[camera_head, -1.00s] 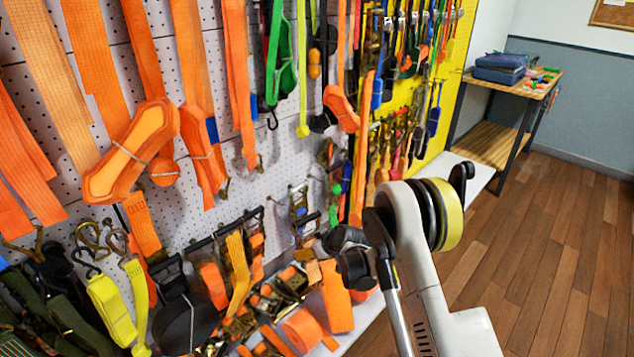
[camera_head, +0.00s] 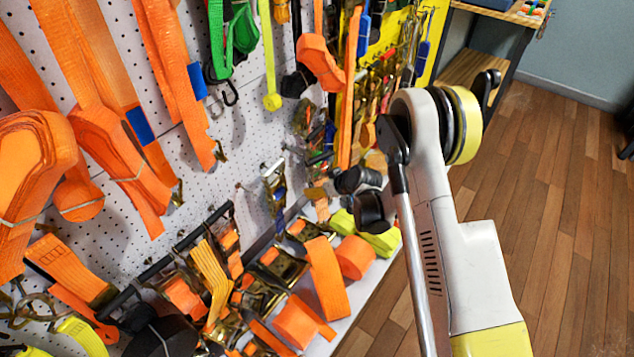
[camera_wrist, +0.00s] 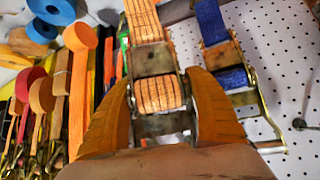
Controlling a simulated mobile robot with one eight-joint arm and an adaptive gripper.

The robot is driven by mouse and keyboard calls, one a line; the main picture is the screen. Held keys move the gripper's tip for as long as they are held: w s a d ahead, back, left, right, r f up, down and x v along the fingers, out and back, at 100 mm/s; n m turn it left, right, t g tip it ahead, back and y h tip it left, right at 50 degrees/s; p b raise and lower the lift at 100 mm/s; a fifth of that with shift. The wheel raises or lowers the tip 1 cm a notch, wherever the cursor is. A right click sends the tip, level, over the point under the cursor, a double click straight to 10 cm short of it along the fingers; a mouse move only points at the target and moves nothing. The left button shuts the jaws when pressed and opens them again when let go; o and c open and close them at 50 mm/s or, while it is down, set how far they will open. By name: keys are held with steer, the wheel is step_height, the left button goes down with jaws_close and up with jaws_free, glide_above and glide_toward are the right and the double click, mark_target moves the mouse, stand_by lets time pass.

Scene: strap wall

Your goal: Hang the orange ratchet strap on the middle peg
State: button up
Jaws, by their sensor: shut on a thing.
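In the wrist view, my gripper (camera_wrist: 160,100) has its two orange fingers either side of the orange ratchet strap (camera_wrist: 158,95), shut on its metal buckle. The strap's orange webbing runs up past the top of the picture. A blue strap with a metal ratchet (camera_wrist: 230,75) is close on the right, in front of the white pegboard (camera_wrist: 285,70). In the head view, my arm's dark wrist (camera_head: 368,205) is near the lower right of the board, and the fingers cannot be made out. I cannot tell which peg is the middle one.
Orange straps (camera_head: 120,155) hang thickly on the pegboard at the left. Several ratchets and orange rolls (camera_head: 300,322) crowd the shelf below. Yellow-green straps (camera_head: 375,235) lie by my wrist. A yellow board with tools (camera_head: 405,55) stands beyond. The wooden floor at right is clear.

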steer(key=shift+w, duration=0.25)
steer(key=shift+w+a, duration=0.1)
steer(key=shift+a, duration=0.15)
steer(key=w+a+f, duration=0.1)
steer(key=w+a, duration=0.4)
steer(key=a, duration=0.2)
steer(key=shift+w+f, duration=0.3)
steer(key=shift+f, duration=0.1)
stand_by(0.6)
stand_by(0.6)
steer(key=o, duration=1.5)
steer(key=shift+s, duration=0.1)
